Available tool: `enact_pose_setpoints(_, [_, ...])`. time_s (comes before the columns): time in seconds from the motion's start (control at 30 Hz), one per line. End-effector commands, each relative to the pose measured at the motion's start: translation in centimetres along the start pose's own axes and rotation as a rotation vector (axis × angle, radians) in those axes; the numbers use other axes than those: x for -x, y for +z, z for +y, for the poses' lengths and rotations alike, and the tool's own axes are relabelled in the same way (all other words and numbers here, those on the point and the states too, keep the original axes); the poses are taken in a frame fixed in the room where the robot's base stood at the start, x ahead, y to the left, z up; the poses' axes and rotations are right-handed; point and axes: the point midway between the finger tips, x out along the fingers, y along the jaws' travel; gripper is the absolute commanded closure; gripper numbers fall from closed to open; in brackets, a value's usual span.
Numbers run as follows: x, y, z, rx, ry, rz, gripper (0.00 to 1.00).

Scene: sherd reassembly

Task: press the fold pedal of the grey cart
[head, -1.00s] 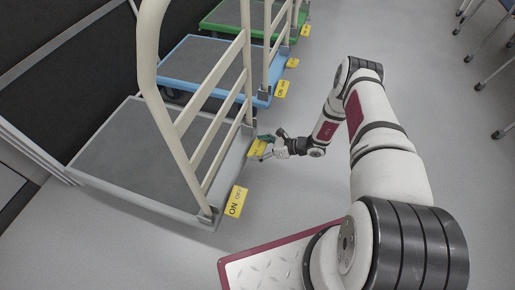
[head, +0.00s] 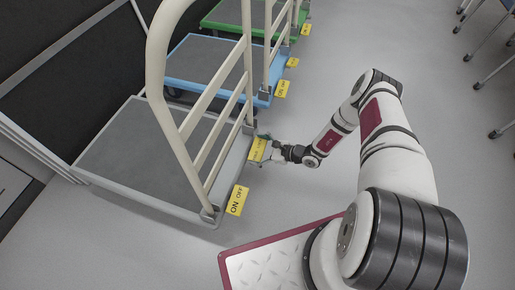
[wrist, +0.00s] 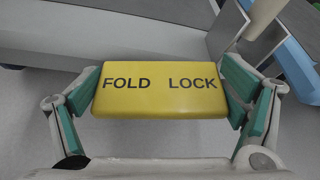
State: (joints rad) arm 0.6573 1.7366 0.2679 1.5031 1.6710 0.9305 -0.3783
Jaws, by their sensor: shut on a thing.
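The grey cart (head: 135,150) stands nearest on the left in the head view, with a cream handle frame (head: 178,105). Its yellow fold pedal (head: 257,149) sticks out from the deck's right end. In the wrist view the pedal (wrist: 160,88) fills the middle and reads "FOLD LOCK". My gripper (wrist: 160,95) is shut on the pedal, its green finger pads at the left and right ends. In the head view my gripper (head: 270,146) is small and partly hides the pedal.
A yellow ON/OFF pedal (head: 237,200) sits at the grey cart's near corner. A blue cart (head: 205,65) and a green cart (head: 228,14) stand behind. Chair legs (head: 490,75) are at the upper right. The floor between is clear.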

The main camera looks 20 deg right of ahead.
Motion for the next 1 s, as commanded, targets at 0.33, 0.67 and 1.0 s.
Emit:
enact_pose_setpoints(0.33, [0.0,0.0,0.0,0.002,0.001,-0.001,0.00])
enact_pose_setpoints(0.67, [0.6,-0.1,-0.1,0.001,0.000,0.000,0.00])
enact_pose_setpoints(1.0, [6.8,-0.1,-0.1,0.000,-0.002,0.001,0.00])
